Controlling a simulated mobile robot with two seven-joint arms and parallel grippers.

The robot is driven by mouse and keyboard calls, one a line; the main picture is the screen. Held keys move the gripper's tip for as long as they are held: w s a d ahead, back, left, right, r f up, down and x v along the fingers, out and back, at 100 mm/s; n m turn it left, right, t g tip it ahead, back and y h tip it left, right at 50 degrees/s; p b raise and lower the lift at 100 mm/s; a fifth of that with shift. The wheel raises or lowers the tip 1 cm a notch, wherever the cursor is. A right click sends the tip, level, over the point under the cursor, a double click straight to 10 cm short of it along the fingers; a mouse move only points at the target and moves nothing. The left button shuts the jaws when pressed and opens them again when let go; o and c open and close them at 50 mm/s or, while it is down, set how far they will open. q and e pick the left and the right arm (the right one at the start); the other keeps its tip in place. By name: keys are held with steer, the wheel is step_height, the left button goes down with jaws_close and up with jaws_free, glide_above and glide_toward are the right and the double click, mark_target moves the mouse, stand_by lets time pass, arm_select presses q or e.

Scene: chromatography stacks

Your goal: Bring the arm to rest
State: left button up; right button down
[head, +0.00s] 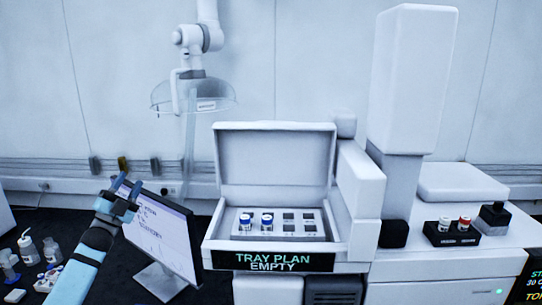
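My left gripper (127,187) is raised in front of the tilted screen at the left, its two blue fingertips apart with nothing visible between them. My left arm (88,262) reaches up from the lower left edge. My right gripper does not show. The white instrument box (275,160) at the centre has its lid up. Inside, a tray (275,218) holds two blue-capped vials (245,221) (267,220) in its left back places; the other places look dark and empty. The label (271,260) on its front reads "TRAY PLAN EMPTY".
Small bottles (27,245) stand at the lower left. A tilted screen (163,238) stands close to my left gripper. A clear hood (193,95) hangs above.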

arm_select(q)
steer(key=w+a+f+n+g+y, duration=0.5)
steer(key=a+f+n+g+y, duration=0.15)
steer(key=f+n+y, duration=0.6)
steer(key=s+d+f+n+g, duration=0.1)
steer(key=s+d+f, duration=0.35)
steer(key=f, duration=0.25)
steer(key=s+d+f+n+g, duration=0.1)
steer(key=s+d+f, duration=0.2)
steer(key=s+f, duration=0.3)
steer(key=s+d+f+g+h, duration=0.1)
steer(key=s+d+f, duration=0.4)
steer(key=s, duration=0.8)
steer(key=s+d+f+n+g+h, duration=0.1)
steer(key=s+d+f, duration=0.5)
steer(key=s, duration=0.7)
steer(key=s+d+f+g+h, duration=0.1)
steer(key=s+d+f, duration=0.4)
steer(key=s, duration=0.7)
step_height(320, 180, down, 2)
steer(key=shift+s+d+f+g+h, duration=0.15)
steer(key=shift+s+f+g+h, duration=0.2)
steer(key=shift+g, duration=0.4)
steer(key=shift+r, duration=0.1)
